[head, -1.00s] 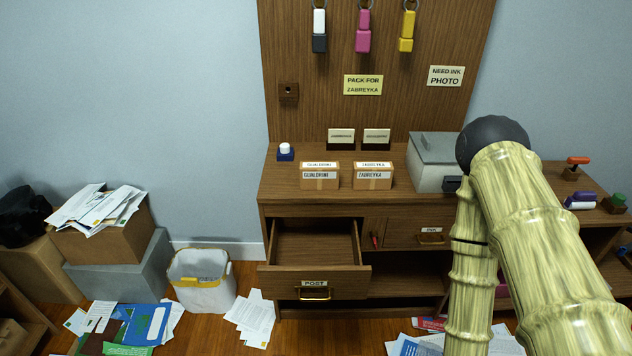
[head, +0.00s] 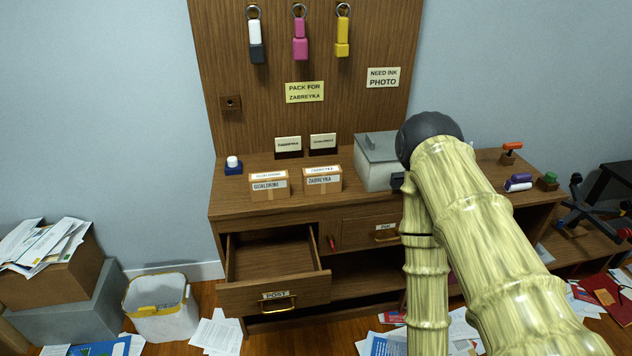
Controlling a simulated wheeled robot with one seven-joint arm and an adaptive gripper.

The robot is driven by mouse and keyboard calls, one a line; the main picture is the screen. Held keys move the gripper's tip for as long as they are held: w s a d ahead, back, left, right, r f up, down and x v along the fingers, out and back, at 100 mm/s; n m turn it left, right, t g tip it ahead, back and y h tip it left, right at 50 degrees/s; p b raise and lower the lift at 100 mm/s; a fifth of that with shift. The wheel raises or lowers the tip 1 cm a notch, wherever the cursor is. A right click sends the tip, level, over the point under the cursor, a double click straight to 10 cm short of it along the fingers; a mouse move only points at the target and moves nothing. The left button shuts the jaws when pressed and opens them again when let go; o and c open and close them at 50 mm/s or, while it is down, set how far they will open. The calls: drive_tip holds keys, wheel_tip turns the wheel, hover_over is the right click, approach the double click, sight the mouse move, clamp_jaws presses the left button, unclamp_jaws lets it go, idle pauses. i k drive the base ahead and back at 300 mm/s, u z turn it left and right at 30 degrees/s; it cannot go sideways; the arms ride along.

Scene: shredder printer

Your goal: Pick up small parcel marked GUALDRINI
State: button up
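The small parcel marked GUALDRINI (head: 269,187) is a brown box with white labels. It sits on the wooden desk top (head: 232,205), left of a similar parcel marked ZABREYKA (head: 323,181), with a small gap between them. My bamboo-like arm rises at the right of the head view, bends at a dark joint and drops down in front of the desk. My gripper is not visible; the arm's lower end runs out of the picture at the bottom.
The POST drawer (head: 274,297) stands open, empty, below the parcels. A grey box (head: 376,165) stands right of them, a white-topped blue item (head: 233,165) to the left. Two small cards stand behind. A white bin (head: 160,310) and scattered papers (head: 217,333) lie on the floor.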

sight(271, 184)
drive_tip(key=z, duration=1.95)
drive_tip(key=i, duration=1.15)
drive_tip(key=u, duration=2.45)
